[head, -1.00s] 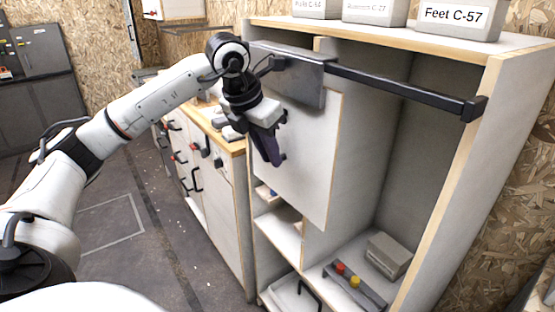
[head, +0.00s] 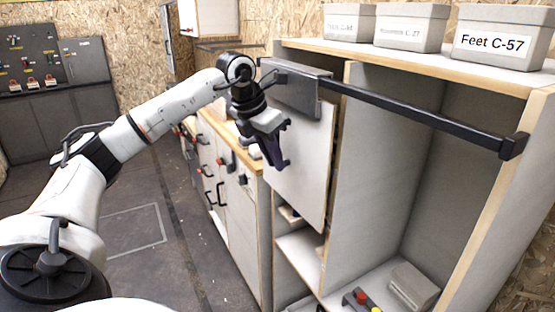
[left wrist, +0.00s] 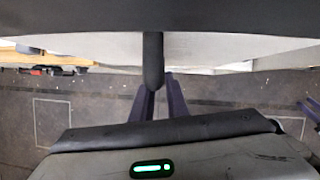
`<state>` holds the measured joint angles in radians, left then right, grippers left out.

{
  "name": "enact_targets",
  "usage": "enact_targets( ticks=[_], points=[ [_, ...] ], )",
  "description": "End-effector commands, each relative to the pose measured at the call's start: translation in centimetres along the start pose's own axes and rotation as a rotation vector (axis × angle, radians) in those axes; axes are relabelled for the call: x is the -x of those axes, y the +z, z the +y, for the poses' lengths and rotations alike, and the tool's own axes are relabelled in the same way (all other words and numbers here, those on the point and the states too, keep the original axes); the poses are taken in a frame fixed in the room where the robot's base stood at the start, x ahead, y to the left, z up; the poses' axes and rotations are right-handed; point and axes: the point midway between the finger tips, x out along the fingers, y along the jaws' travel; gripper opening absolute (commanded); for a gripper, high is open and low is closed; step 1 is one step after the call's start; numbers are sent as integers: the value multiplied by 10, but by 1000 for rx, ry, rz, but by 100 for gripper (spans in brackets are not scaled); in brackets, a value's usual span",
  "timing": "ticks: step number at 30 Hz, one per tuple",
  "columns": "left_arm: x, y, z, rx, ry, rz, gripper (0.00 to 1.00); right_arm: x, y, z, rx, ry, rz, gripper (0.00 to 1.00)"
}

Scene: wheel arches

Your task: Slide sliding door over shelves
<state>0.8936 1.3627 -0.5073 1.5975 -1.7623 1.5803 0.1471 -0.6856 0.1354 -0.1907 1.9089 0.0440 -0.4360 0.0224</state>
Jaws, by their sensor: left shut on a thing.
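The sliding door (head: 300,165) is a white panel with a grey metal plate (head: 290,90) at its top, hung on a dark rail (head: 420,115). It covers the left part of the shelves (head: 300,252); the right part stands open. My left gripper (head: 276,155) is at the door's left front side, shut on the door's dark handle. In the left wrist view the handle (left wrist: 153,62) stands between the two purple fingers. The door's inner side is hidden.
Grey bins (head: 493,37), one labelled Feet C-57, stand on the cabinet top. A grey box (head: 413,287) and a holder with red and yellow knobs (head: 362,298) lie on the lower right shelf. A drawer cabinet (head: 225,185) adjoins on the left.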

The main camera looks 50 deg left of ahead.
Motion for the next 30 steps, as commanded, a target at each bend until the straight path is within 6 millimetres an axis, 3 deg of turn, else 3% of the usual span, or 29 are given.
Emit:
enact_targets(
  ticks=[7,8,12,23,30],
  points=[
    [-1,-1,2,4,3,4,0,0,0,0,0,0,0,40],
    [-1,-1,2,4,3,4,15,0,0,0,0,0,0,40],
    [-1,-1,1,3,2,3,36,0,0,0,0,0,0,40],
    [6,0,1,2,1,-1,36,0,0,0,0,0,-1,40],
    [48,1,1,2,1,-4,36,3,-3,0,0,0,-1,40]
  ],
)
